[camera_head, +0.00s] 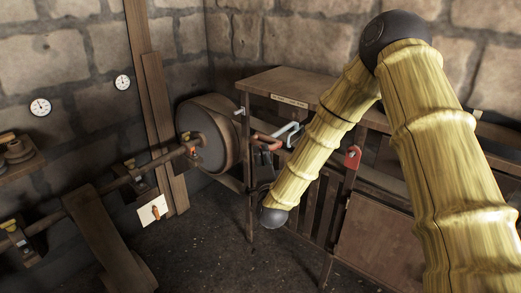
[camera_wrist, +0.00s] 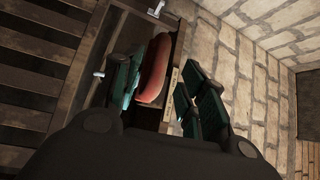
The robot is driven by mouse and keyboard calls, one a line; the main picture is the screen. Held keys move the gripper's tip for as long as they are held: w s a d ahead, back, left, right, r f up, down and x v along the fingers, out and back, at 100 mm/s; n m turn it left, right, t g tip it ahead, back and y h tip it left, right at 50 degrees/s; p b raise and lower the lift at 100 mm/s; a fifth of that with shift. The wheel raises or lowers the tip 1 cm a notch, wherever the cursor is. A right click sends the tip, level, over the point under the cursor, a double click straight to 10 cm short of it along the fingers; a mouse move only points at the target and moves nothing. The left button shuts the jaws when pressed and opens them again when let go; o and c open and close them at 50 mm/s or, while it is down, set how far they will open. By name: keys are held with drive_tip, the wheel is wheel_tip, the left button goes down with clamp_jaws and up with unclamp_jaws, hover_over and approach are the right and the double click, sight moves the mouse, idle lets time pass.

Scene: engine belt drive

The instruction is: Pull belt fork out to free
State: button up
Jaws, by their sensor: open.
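A curved red-brown handle, which looks like the grip of the belt fork, shows beside the drum in the head view (camera_head: 267,142). In the wrist view the red handle (camera_wrist: 152,72) lies between the two green-padded fingers of my gripper (camera_wrist: 165,72). The fingers are spread, with the left one close beside the handle and the right one farther off, past a wooden beam. I cannot tell whether either finger touches it.
A large wooden drum (camera_head: 209,133) stands left of the handle. A pale bent metal lever (camera_head: 288,132) and a red tag-like part (camera_head: 352,157) are nearby. A shaft (camera_head: 120,181) runs at left.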

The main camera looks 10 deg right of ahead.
drive_tip(key=s, duration=0.6)
drive_tip(key=shift+a+f, duration=0.35)
drive_tip(key=shift+f, duration=0.1)
drive_tip(key=s+f+n+g+y+p, duration=0.15)
drive_tip(key=s+f+n+g, duration=0.35)
drive_tip(key=s+f, duration=0.55)
drive_tip(key=s+f+n+g+y+p, duration=0.15)
drive_tip(key=s+f+n+g, duration=0.45)
drive_tip(key=f, duration=0.8)
drive_tip(key=s+d+f+n+g, duration=0.1)
drive_tip(key=s+f+n+g, duration=0.1)
drive_tip(key=s, duration=0.7)
drive_tip(key=s+d+f+n+g+p, duration=0.1)
drive_tip(key=s+d+f+n+g, duration=0.1)
drive_tip(key=s, duration=0.8)
drive_tip(key=s+d+f+n+g+h, duration=0.1)
drive_tip(key=s+f+g, duration=0.3)
drive_tip(key=s, duration=0.6)
drive_tip(key=shift+d+f+n, duration=0.3)
drive_tip(key=shift+f+n, duration=0.4)
drive_tip(key=shift+f, duration=0.15)
